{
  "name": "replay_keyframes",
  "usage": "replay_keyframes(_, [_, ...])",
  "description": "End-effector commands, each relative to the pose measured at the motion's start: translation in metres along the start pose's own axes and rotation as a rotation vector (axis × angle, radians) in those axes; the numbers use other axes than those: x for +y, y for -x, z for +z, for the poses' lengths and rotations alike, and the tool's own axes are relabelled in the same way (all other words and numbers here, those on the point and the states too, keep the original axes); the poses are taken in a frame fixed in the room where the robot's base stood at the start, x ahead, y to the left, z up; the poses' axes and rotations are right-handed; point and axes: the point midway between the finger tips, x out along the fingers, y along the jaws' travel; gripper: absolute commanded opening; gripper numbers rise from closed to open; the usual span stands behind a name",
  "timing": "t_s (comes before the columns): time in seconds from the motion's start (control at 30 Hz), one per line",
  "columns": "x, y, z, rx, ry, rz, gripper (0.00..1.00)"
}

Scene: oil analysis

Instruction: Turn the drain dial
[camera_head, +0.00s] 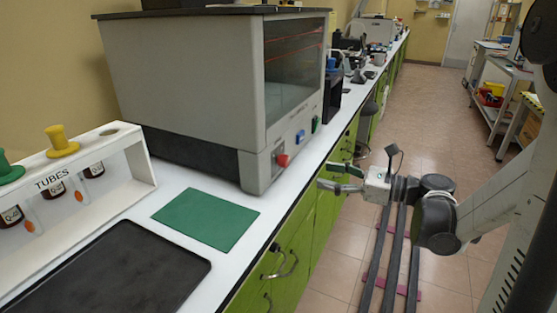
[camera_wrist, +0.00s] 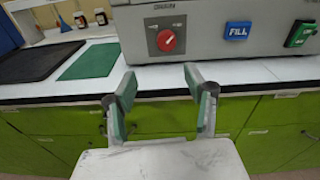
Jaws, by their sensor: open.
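The drain dial is a round red knob (camera_wrist: 166,40) on the lower front panel of the grey machine (camera_head: 200,80). In the head view the red dial (camera_head: 282,160) sticks out near the machine's lower front corner. My gripper (camera_head: 337,177) is out in front of the counter edge, apart from the dial and to its right in the head view. In the wrist view my gripper (camera_wrist: 158,80) is open and empty, with its two green-padded fingers spread. The dial shows beyond and above the gap between the fingertips, not touched.
A blue FILL button (camera_wrist: 237,31) and a green switch (camera_wrist: 300,33) sit right of the dial. A green mat (camera_head: 207,218), a black tray (camera_head: 120,268) and a white TUBES rack (camera_head: 145,165) stand on the counter. Green cabinets (camera_head: 305,240) with handles lie below.

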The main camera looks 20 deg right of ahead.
Motion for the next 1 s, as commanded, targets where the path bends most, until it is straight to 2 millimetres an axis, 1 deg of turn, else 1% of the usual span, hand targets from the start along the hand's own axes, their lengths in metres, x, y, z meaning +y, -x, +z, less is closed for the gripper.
replay_keyframes(0.07, [-0.006, 0.007, -0.004, -0.039, -0.042, -0.006, 0.48])
replay_keyframes(0.17, [-0.010, 0.011, -0.004, -0.067, -0.074, -0.007, 0.48])
replay_keyframes(0.27, [-0.010, 0.009, -0.003, -0.076, -0.084, -0.006, 0.48])
replay_keyframes(0.37, [-0.010, 0.000, -0.003, -0.075, -0.084, -0.004, 0.48])
replay_keyframes(0.47, [-0.009, -0.015, -0.002, -0.075, -0.083, -0.002, 0.48])
replay_keyframes(0.9, [-0.010, -0.093, 0.004, -0.074, -0.081, -0.003, 0.48])
replay_keyframes(1.0, [-0.011, -0.107, 0.005, -0.074, -0.081, -0.004, 0.48])
